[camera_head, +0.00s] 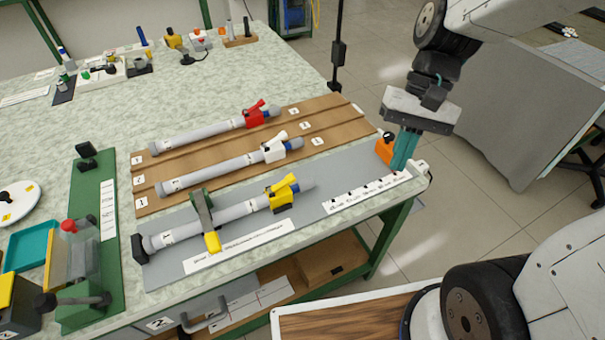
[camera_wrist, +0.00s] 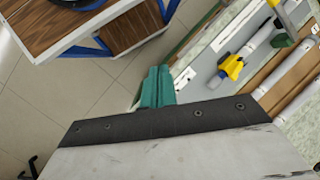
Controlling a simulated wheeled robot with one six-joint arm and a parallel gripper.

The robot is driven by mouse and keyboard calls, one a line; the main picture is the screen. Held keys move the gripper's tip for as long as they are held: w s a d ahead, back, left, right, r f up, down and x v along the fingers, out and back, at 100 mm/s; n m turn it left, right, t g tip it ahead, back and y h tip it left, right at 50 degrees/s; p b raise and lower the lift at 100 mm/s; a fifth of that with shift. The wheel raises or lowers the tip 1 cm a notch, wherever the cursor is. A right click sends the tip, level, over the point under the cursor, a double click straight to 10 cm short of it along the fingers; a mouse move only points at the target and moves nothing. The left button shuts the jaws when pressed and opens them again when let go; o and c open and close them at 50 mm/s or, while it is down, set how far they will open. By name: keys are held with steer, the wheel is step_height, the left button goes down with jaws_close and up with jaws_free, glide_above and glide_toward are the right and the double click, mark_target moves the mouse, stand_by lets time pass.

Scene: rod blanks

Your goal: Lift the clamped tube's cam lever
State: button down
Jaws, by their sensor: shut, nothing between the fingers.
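The clamped tube (camera_head: 238,210) is grey and lies on a grey plate (camera_head: 330,176) at the front of the bench, under a green clamp (camera_head: 202,212) with a yellow tip. Its yellow cam lever (camera_head: 284,186) sits on a yellow collar near the tube's right end. The lever also shows in the wrist view (camera_wrist: 232,66), right of my fingers. My gripper (camera_head: 403,164) has teal fingers, shut and empty, pointing down near the plate's right end beside an orange block (camera_head: 384,148). It is apart from the lever, to its right. The fingers also show in the wrist view (camera_wrist: 156,88).
Two more tubes, with a red lever (camera_head: 255,112) and a white lever (camera_head: 275,147), lie on a brown grooved board (camera_head: 322,104) behind. A labelled white strip (camera_head: 366,192) lies on the plate. A green fixture (camera_head: 92,250) stands at left. The bench's right edge is near my gripper.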

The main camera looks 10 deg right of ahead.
mark_target(289, 187)
steer(key=w+a+f+m+y, duration=0.3)
steer(key=w+f+m, duration=0.2)
steer(key=w+f, duration=0.1)
steer(key=w+a+f+m+y, duration=0.3)
steer(key=w+a+f+m, duration=0.1)
steer(key=w, duration=0.5)
steer(key=f+m, duration=0.1)
steer(key=m, duration=0.1)
steer(key=shift+w+a+f+m+t+y, duration=0.25)
steer(key=shift+w+f+m+t+y, duration=0.05)
steer(key=shift+f+t+y, duration=0.1)
steer(key=x, duration=1)
steer(key=shift+r, duration=0.15)
